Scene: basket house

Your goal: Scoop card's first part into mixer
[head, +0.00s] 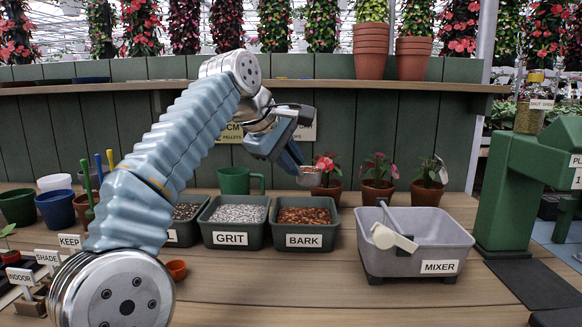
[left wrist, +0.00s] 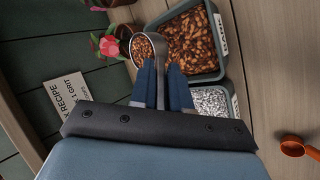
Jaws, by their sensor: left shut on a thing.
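My left gripper (head: 291,158) is shut on a metal scoop (head: 310,177), raised behind the BARK tub (head: 305,240). In the left wrist view the scoop (left wrist: 133,39) holds brown bits and sits beside the bark, next to the fingers (left wrist: 165,88). The GRIT tub (head: 232,239) holds pale grey grit. The grey MIXER tub (head: 410,262) stands to the right, with a white paddle-like part (head: 392,238) on it. A recipe card (left wrist: 75,105) in the left wrist view reads "1 GRIT"; its other text is hard to read. My right gripper is out of view.
Potted flowers (head: 378,180) stand behind the tubs, close to the scoop. A green mug (head: 236,180) is behind GRIT. A green machine (head: 510,190) stands right of the mixer. An orange scoop (left wrist: 293,147) lies on the bench.

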